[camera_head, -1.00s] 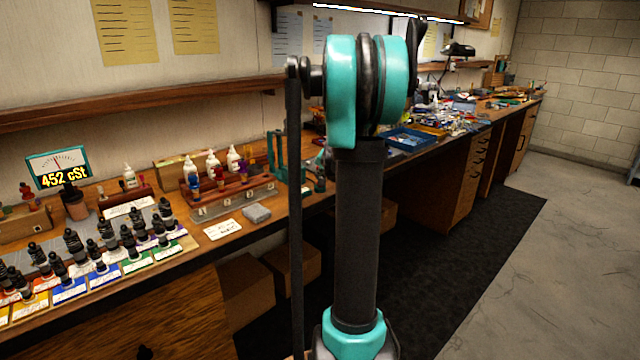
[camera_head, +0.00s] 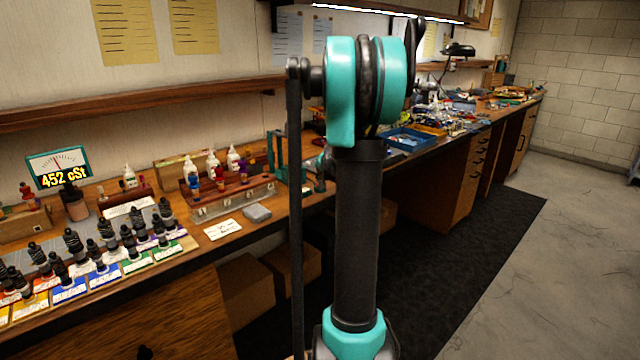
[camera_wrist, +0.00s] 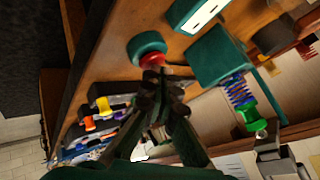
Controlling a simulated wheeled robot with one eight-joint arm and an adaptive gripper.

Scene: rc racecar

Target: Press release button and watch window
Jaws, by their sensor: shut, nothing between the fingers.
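A red button (camera_wrist: 152,60) in a round teal housing (camera_wrist: 147,45) sits on the wooden bench in the wrist view. My gripper (camera_wrist: 166,76) is shut and empty, its tips overlapping the red cap's edge; I cannot tell whether they touch or press it. Beside it stands a teal fixture (camera_wrist: 215,58) with a coil spring (camera_wrist: 240,94), purple above and green below. A teal block with a white window (camera_wrist: 204,14) lies at the top edge; its markings are unreadable. In the head view the teal frame (camera_head: 279,158) stands left of my arm, which hides most of the button area.
Racks of small bottles (camera_head: 235,195) and rows of black-topped pieces (camera_head: 100,250) cover the bench to the left. A display (camera_head: 58,168) reads 452 cSt. Cluttered bench with a blue tray (camera_head: 408,139) stands beyond my arm.

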